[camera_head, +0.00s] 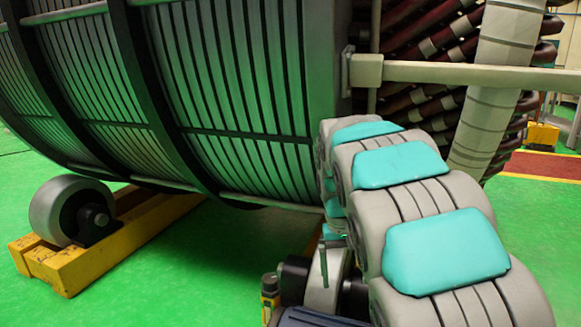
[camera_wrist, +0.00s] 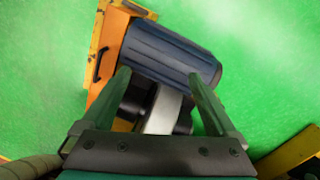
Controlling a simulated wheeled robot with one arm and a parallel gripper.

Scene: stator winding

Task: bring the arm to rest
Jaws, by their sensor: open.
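My gripper (camera_wrist: 159,75) is open in the wrist view, its two dark green fingers spread apart with nothing held. It points down over a blue ribbed motor (camera_wrist: 172,52) on an orange-yellow base (camera_wrist: 104,60). Whether the fingers touch anything cannot be told. In the head view my grey arm with teal pads is bent at the right, in front of the large ribbed stator (camera_head: 235,90). My gripper cannot be made out clearly there, as the arm links cover that area.
A grey roller (camera_head: 62,208) sits on a yellow frame (camera_head: 60,262) under the stator. Dark red winding ends (camera_head: 430,45) and a pale horizontal bar (camera_head: 460,74) are close behind my arm. The green floor (camera_head: 190,285) is open at the front left.

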